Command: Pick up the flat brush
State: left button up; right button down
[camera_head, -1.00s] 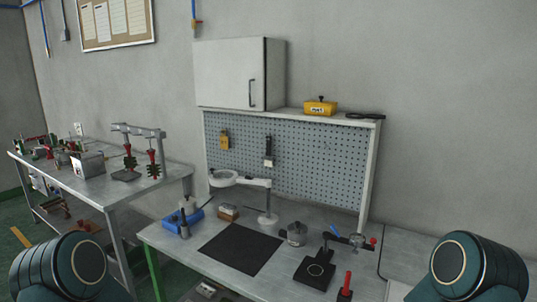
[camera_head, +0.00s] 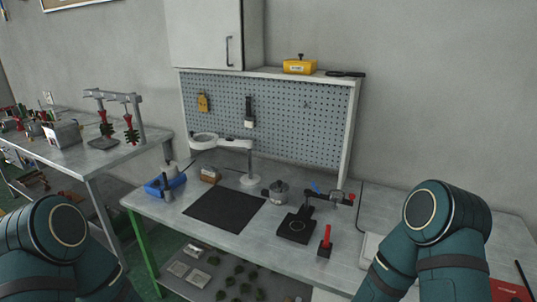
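A flat brush (camera_head: 249,112) with a dark handle and a pale lower end hangs upright on the grey pegboard (camera_head: 290,118) behind the workbench. It is apart from both of my arms. Both my arms show only as dark teal links at the lower left and lower right. Neither gripper is in view, so I cannot see what they hold.
The workbench (camera_head: 165,220) carries a black mat (camera_head: 224,208), a white magnifier lamp (camera_head: 249,178), a blue tray (camera_head: 155,188), a metal pot (camera_head: 279,189), a black plate device (camera_head: 297,228) and a red-handled tool (camera_head: 325,242). A yellow box (camera_head: 300,66) sits on the shelf above.

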aim_at(248, 120)
jog(key=i+j, duration=0.6)
jog(key=i+j+z, duration=0.15)
jog(key=z, duration=0.35)
jog(key=i+j+z, duration=0.15)
jog(key=j+z, duration=0.15)
jog(key=z, duration=0.2)
